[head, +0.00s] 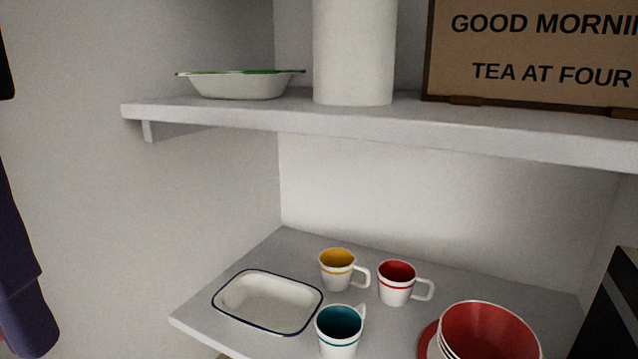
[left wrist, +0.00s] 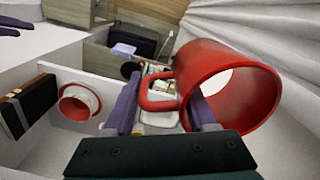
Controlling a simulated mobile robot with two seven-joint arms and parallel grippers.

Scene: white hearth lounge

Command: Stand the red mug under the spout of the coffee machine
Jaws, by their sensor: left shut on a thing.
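The red mug (left wrist: 226,88) shows large in the left wrist view. It is tilted on its side in the picture, with its open mouth toward the right. My left gripper (left wrist: 162,92) has its two purple fingers around the mug's handle and is shut on it. In the head view, a purple part at the left edge seems to be a finger of this gripper, with a sliver of red beside it. I cannot make out the coffee machine or its spout in either view. My right gripper is not in view.
The lower shelf holds an enamel tray (head: 231,318), white mugs with yellow (head: 335,273), red (head: 393,290) and teal (head: 338,347) insides, and a red bowl (head: 490,335). An upper shelf (head: 250,117) overhangs the back. A dark object (head: 612,310) stands at the right edge.

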